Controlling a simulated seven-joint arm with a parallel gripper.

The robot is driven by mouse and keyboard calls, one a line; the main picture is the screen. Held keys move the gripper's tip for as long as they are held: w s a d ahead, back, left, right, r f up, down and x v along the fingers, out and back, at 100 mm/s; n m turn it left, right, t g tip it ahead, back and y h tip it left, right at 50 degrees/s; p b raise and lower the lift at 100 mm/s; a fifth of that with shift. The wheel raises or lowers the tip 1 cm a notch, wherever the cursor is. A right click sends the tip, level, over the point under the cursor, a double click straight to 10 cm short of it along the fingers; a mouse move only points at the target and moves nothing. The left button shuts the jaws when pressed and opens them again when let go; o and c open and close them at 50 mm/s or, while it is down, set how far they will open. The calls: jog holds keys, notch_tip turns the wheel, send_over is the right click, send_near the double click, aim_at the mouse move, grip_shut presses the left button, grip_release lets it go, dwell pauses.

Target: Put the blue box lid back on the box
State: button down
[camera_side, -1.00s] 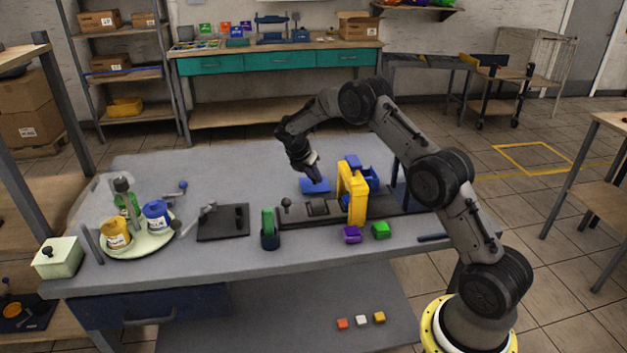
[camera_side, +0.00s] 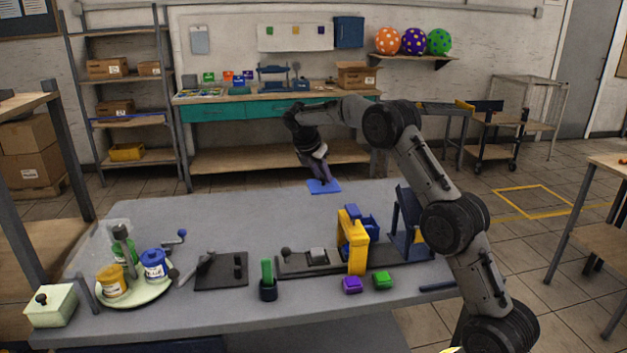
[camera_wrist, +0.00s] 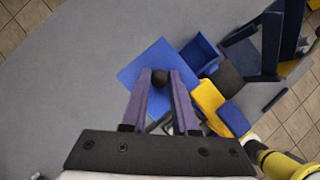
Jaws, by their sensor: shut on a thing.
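The blue box lid (camera_side: 323,187) is a flat blue square held in the air near the table's far edge. In the wrist view the lid (camera_wrist: 135,72) lies below my fingertips, with its dark round knob (camera_wrist: 159,77) between them. My gripper (camera_side: 320,180) is shut on that knob; it also shows in the wrist view (camera_wrist: 157,80). The blue box (camera_wrist: 200,50) looks open-topped, just right of the lid in the wrist view. In the side view the box (camera_side: 370,228) is partly hidden behind a yellow frame, lower and to the right of the lid.
The yellow frame (camera_side: 357,250) and a dark blue stand (camera_side: 405,228) stand close to the box. A tray with paint jars (camera_side: 135,292) is at the left. The table's back left is clear.

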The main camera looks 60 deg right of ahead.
jog(key=s+d+f, duration=0.7)
jog(key=s+f, duration=0.2)
jog(key=f, duration=0.2)
jog(key=shift+s+d, duration=0.25)
jog(key=shift+d, duration=0.1)
jog(key=shift+f, duration=0.65)
dwell(3.7)
jog(key=c, duration=0.6)
grip_release()
